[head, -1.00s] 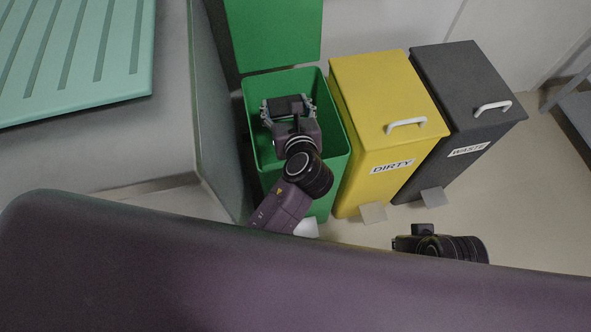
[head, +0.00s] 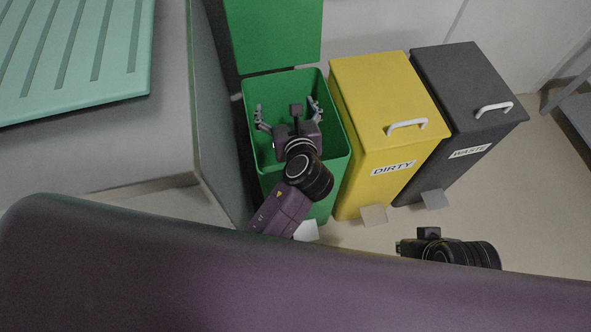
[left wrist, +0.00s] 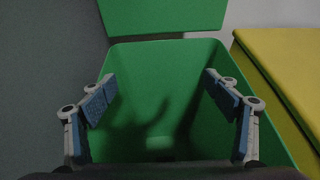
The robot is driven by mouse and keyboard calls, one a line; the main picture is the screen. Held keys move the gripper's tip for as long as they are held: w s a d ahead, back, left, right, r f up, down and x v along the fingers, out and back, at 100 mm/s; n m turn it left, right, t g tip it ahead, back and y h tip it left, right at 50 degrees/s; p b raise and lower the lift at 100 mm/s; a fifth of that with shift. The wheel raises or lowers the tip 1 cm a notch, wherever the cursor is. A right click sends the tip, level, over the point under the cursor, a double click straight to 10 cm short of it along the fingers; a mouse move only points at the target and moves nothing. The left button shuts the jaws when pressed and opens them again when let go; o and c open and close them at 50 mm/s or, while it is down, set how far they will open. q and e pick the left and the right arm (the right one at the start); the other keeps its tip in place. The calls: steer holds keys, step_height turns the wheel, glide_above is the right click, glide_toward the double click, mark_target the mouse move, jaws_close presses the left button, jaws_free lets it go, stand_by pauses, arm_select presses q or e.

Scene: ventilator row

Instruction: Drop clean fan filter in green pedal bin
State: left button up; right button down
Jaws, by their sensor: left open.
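The green pedal bin (head: 333,140) stands with its green lid (head: 275,35) raised at its back. My left gripper (head: 286,104) is over the bin's mouth, its two fingers spread wide apart and nothing between them. In the left wrist view the open fingers (left wrist: 158,82) frame the green inside of the bin (left wrist: 150,75), with a dark shadow on its wall. The clean fan filter is not visible in either view now; the lower part of the bin is hidden. My right gripper's fingers do not show; only a black part of that arm shows at the lower right.
A yellow bin (head: 375,90) labelled DIRTY and a dark grey bin (head: 455,80) labelled WASTE stand closed to the right. A grey cabinet (head: 120,140) with a ribbed mint tray (head: 75,85) is close on the left.

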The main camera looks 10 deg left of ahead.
arm_select(q)
steer(key=shift+s, duration=0.1)
steer(key=v, duration=1.2)
